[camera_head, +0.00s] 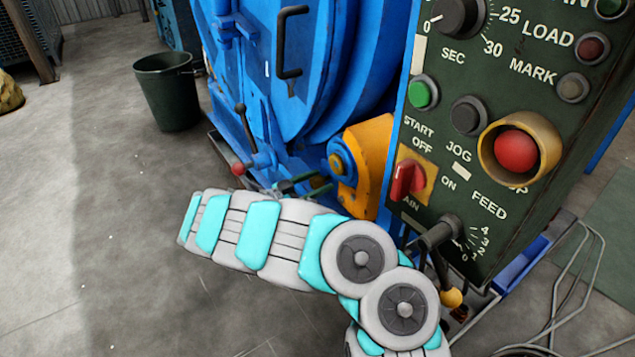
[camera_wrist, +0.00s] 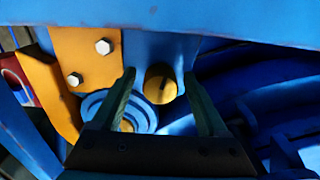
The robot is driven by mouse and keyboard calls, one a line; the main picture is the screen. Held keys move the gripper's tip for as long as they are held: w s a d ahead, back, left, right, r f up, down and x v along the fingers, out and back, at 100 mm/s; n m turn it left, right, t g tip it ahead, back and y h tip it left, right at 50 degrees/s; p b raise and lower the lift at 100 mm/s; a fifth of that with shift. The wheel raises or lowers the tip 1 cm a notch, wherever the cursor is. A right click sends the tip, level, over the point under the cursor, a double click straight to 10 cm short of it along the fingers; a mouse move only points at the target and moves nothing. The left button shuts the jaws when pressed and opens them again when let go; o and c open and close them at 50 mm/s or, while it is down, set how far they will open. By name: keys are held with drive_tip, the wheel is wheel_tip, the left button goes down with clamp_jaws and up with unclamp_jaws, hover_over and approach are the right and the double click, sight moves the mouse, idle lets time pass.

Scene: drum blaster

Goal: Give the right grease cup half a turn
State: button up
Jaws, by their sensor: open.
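In the wrist view, a round yellow cap (camera_wrist: 160,82) with a dark mark on its face shows under the blue frame. It looks like a grease cup; I see only this one and cannot tell whether it is the right one. My gripper (camera_wrist: 160,74) is open, its two dark green fingers either side of the cap in the picture. Gaps show between the cap and both fingers. I cannot tell how far the fingertips reach along it. In the head view my arm covers much of the area below the machine, and the cup cannot be made out there.
A blue ringed round part (camera_wrist: 138,112) sits behind the left finger, beside a yellow bolted bracket (camera_wrist: 88,55). A blue beam (camera_wrist: 220,14) runs above. In the head view the green control panel (camera_head: 480,130) stands right and a dark bucket (camera_head: 168,95) stands on open floor left.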

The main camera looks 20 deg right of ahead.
drive_tip(key=s+a, duration=0.1)
drive_tip(key=a, duration=0.6)
drive_tip(key=shift+s+a, duration=0.2)
drive_tip(key=shift+a, duration=0.1)
